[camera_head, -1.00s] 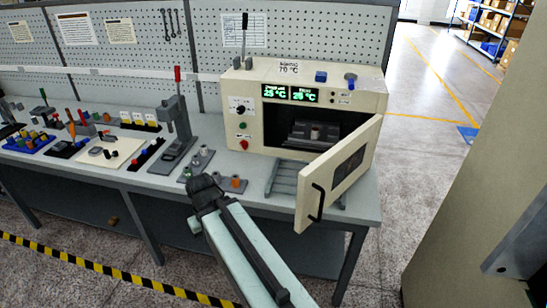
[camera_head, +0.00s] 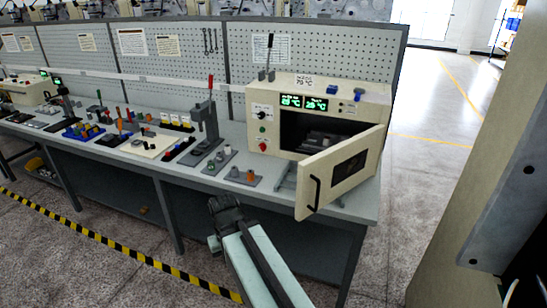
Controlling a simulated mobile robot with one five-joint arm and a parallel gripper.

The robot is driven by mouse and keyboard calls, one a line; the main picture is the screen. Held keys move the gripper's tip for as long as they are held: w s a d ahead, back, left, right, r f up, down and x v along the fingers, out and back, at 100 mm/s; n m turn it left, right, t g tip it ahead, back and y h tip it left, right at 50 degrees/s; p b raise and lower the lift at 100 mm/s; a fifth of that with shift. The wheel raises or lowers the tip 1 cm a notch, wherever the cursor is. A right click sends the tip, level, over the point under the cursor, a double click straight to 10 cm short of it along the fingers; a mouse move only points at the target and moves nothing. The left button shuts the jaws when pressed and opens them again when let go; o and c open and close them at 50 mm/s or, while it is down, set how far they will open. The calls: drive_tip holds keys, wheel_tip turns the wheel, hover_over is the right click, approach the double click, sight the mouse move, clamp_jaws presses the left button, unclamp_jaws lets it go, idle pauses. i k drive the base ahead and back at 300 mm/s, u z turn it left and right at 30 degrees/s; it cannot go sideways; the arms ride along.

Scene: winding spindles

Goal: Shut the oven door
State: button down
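The oven (camera_head: 272,108) is a cream box with green digital displays, standing at the right end of the workbench. Its door (camera_head: 343,172) stands open, swung out from the right side toward me, with a small window and a black handle (camera_head: 315,194) near its free left edge. The dark cavity (camera_head: 308,134) shows a grey fixture inside; its contents are partly hidden by the door. My gripper (camera_head: 222,205) is in front of the bench, left of and below the door handle, and apart from it. Its fingers are small and dark, and their opening is unclear.
The workbench (camera_head: 232,187) carries a lever press (camera_head: 208,125), a tray of small parts (camera_head: 231,172) and several tool holders left of the oven. A beige panel (camera_head: 450,190) stands close on the right. Floor is open beyond the bench's right end.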

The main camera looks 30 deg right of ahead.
sight(324, 177)
drive_tip(key=u, duration=0.25)
drive_tip(key=i, duration=1)
drive_tip(key=u, duration=0.05)
